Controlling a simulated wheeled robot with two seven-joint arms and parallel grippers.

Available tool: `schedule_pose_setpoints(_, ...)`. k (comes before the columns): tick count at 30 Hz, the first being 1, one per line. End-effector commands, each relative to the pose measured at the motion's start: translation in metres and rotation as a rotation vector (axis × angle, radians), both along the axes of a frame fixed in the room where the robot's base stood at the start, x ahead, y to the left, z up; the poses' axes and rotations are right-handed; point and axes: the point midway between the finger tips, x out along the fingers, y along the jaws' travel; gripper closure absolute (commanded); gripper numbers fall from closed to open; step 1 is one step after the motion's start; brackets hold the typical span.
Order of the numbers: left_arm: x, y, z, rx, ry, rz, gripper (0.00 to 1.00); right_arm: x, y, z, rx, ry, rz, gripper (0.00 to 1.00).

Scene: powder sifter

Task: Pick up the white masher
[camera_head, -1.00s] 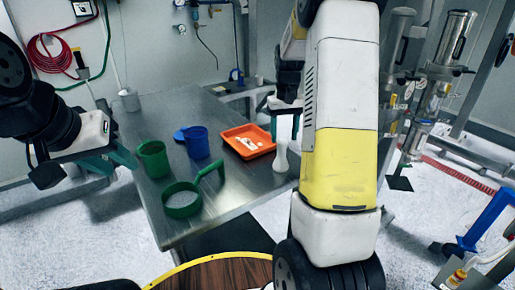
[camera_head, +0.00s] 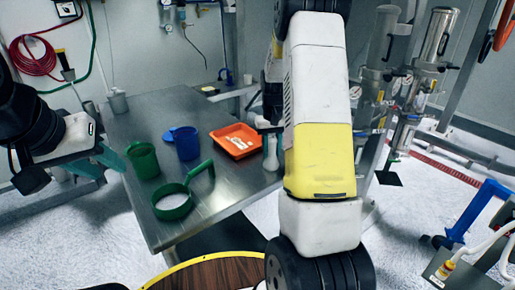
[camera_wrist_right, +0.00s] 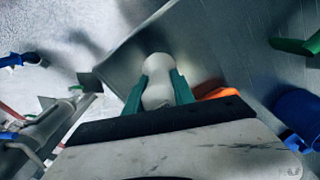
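The white masher (camera_head: 271,152) stands upright on the metal table, just right of the orange tray. My right gripper (camera_head: 269,124) is at its upper part, partly hidden by my right arm. In the right wrist view the two green fingers (camera_wrist_right: 158,88) lie on either side of the white masher (camera_wrist_right: 157,66), very close to it. Whether they press on it cannot be told. My left gripper (camera_head: 112,160) hangs at the table's left edge, away from the masher, with no object visible in it; its finger gap is unclear.
The orange tray (camera_head: 218,134) holds small white pieces. A green cup (camera_head: 143,162), a blue cup (camera_head: 187,144) and a green ring-shaped sifter with a handle (camera_head: 174,207) stand on the metal table (camera_head: 232,190). A steel machine (camera_head: 410,90) stands at the right.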

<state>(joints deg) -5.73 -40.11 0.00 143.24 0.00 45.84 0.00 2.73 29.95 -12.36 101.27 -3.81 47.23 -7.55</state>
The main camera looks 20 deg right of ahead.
Motion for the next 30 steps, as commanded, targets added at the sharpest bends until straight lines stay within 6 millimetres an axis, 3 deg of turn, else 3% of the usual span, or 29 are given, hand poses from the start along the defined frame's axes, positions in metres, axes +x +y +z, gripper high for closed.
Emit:
schedule_pose_setpoints(1, 0.0, 0.0, 0.0, 0.0, 0.0, 0.0, 0.64, 0.0, 0.0, 0.0, 0.0, 0.0, 0.0, 0.81)
schedule_pose_setpoints(4, 0.0, 0.0, 0.0, 0.0, 0.0, 0.0, 0.64, 0.0, 0.0, 0.0, 0.0, 0.0, 0.0, 1.0)
schedule_pose_setpoints(17, 0.0, 0.0, 0.0, 0.0, 0.0, 0.0, 0.64, 0.0, 0.0, 0.003, 0.0, -0.002, 0.0, 1.0)
schedule_pose_setpoints(23, 0.0, 0.0, 0.0, 0.0, 0.0, 0.0, 0.64, 0.001, 0.0, 0.017, 0.0, -0.003, 0.0, 1.0)
schedule_pose_setpoints(27, 0.0, 0.0, 0.0, 0.0, 0.0, 0.0, 0.64, 0.001, 0.0, 0.038, 0.0, -0.004, -0.001, 1.0)
schedule_pose_setpoints(30, 0.0, 0.0, 0.0, 0.0, 0.0, 0.0, 0.64, -0.02, 0.007, 0.038, 0.001, 0.001, 0.001, 1.0)
